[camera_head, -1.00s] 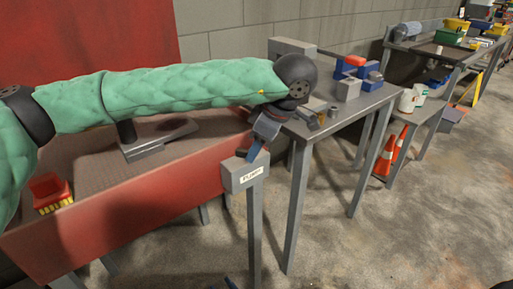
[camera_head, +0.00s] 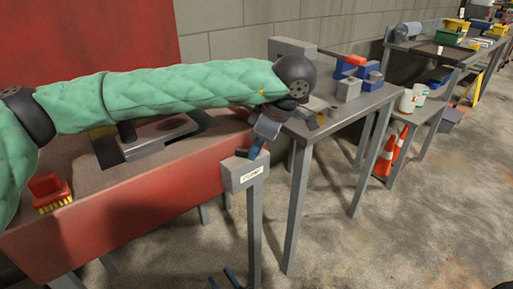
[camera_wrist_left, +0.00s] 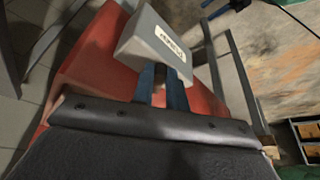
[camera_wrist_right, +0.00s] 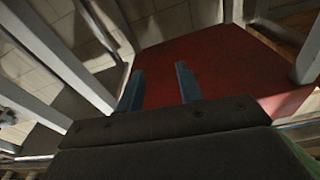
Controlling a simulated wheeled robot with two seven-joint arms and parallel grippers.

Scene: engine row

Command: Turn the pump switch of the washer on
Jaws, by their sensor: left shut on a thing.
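The red washer (camera_head: 120,225) stands at the left with an open basin. A grey switch box (camera_head: 236,176) with a white label sits on a post at its right front corner. The box also shows in the left wrist view (camera_wrist_left: 150,55). My left gripper (camera_head: 256,150) reaches down onto the box top, with its blue fingers close together. It is shut on the small pump switch (camera_wrist_left: 160,78), which is mostly hidden between the fingers. My right gripper (camera_head: 232,279) shows at the bottom edge. Its fingers are apart and empty in the right wrist view (camera_wrist_right: 158,88), below the washer's red body.
A red brush (camera_head: 47,188) with yellow bristles lies at the washer's left. A grey bench (camera_head: 345,110) with a blue and red vise stands to the right. Orange cones (camera_head: 386,158) and another bench (camera_head: 450,62) are farther back. The floor at front right is clear.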

